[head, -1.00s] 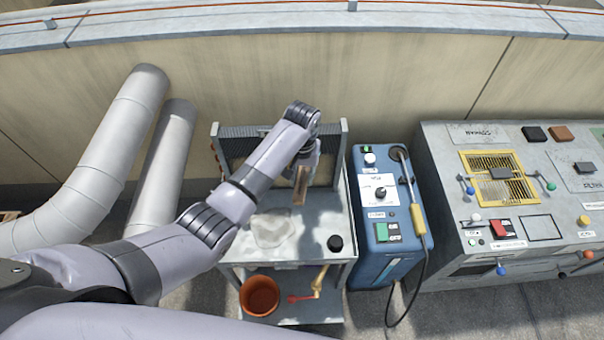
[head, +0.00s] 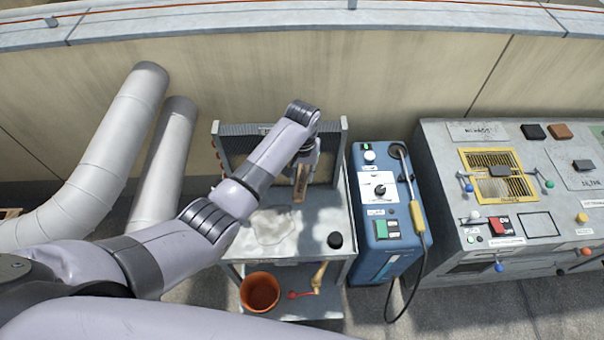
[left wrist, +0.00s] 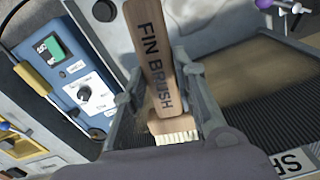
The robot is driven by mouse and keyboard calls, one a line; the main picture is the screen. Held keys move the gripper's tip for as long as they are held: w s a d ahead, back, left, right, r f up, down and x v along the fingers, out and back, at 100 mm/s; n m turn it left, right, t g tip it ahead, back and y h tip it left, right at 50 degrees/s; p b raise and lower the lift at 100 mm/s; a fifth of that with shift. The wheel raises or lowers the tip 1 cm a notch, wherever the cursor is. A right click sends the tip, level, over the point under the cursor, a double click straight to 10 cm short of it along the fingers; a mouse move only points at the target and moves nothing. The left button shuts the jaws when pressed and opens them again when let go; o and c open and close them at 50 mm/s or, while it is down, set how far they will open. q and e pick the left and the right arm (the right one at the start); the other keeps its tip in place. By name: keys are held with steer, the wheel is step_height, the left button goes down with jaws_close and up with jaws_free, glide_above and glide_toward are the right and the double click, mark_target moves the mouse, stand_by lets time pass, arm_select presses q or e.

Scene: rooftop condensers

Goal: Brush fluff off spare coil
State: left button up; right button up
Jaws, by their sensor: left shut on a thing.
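The spare coil (head: 236,143) stands upright at the back of a grey cart, a dark finned panel in a metal frame. In the left wrist view its dark fins (left wrist: 275,118) show beside a band of tan fluff (left wrist: 262,72). My left gripper (head: 304,166) is in front of the coil's right part, shut on a wooden fin brush (head: 300,187). In the left wrist view the gripper (left wrist: 160,88) holds the brush by its handle (left wrist: 155,45), with pale bristles (left wrist: 177,138) near the coil. I cannot tell whether the bristles touch it. My right gripper is not in view.
The cart top (head: 315,222) carries a pale irregular patch (head: 268,228) and a black knob (head: 335,240). An orange pot (head: 260,292) is on the lower shelf. A blue unit (head: 375,250) and a grey control panel (head: 450,190) stand right; white ducts (head: 110,165) stand left.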

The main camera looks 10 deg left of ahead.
arm_select(q)
steer(key=shift+w+r, duration=0.15)
steer(key=shift+r, duration=0.7)
steer(key=shift+f+b, duration=0.3)
steer(key=shift+f, duration=0.35)
steer(key=shift+f+b, duration=0.6)
steer(key=shift+f, duration=0.85)
steer(key=shift+r+p, duration=0.95)
steer(key=shift+r, duration=1)
steer(key=shift+s+f+b, duration=0.2)
steer(key=shift+f+b, duration=0.7)
steer(key=shift+f, duration=1.1)
steer(key=shift+r+p, duration=0.9)
steer(key=shift+r, duration=0.15)
steer(key=shift+w+r, duration=0.1)
steer(key=shift+r, duration=0.9)
steer(key=shift+f+b, duration=0.9)
steer(key=shift+f, duration=1.1)
steer(key=shift+r+p, duration=0.9)
steer(key=shift+r, duration=1.1)
steer(key=shift+s+d, duration=0.2)
steer(key=shift+s, duration=0.65)
